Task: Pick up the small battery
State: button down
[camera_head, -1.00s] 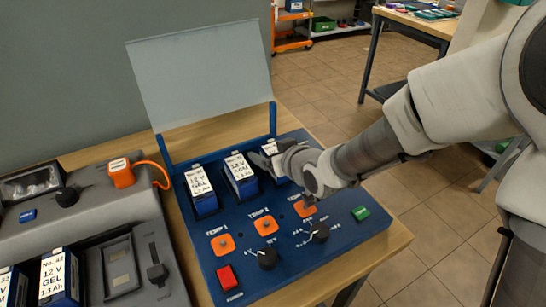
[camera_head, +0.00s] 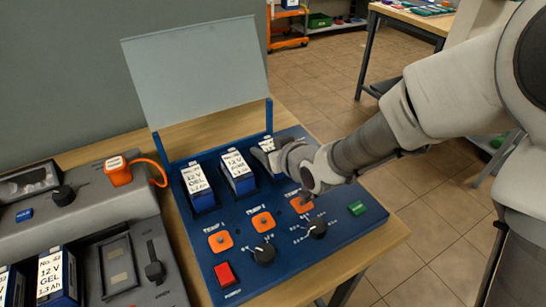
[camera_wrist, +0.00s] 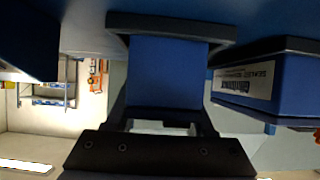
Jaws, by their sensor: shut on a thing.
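Three blue batteries with white 12 V labels stand in a row of slots on the blue charging panel (camera_head: 215,262): a left one (camera_head: 199,194), a middle one (camera_head: 240,181) and a right one (camera_head: 267,144). My gripper (camera_head: 268,156) is at the right one and hides most of it in the head view. In the wrist view my gripper (camera_wrist: 165,128) is shut on this blue battery (camera_wrist: 165,75), whose far end meets a dark slot collar. I cannot tell how deep it sits. A neighbouring battery (camera_wrist: 275,88) stands beside it, apart from the fingers.
A grey clear lid (camera_head: 195,75) stands raised behind the panel. Orange buttons, dark knobs, a red switch (camera_head: 225,275) and a green button (camera_head: 357,208) lie in front. A grey charger (camera_head: 115,205) with more batteries (camera_head: 57,278) stands at the left. Floor is open at the right.

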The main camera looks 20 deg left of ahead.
aim_at(268, 142)
jog(key=shift+r, duration=0.15)
jog(key=shift+r, duration=0.6)
notch_tip(268, 142, up, 3)
jog(key=shift+w+p, duration=0.1)
jog(key=shift+p, duration=0.75)
jog(key=s+d+r+p, duration=0.2)
jog(key=d+r+p, duration=0.4)
jog(key=d, duration=0.5)
jog(key=shift+d+r, duration=0.15)
jog(key=shift+r, duration=0.15)
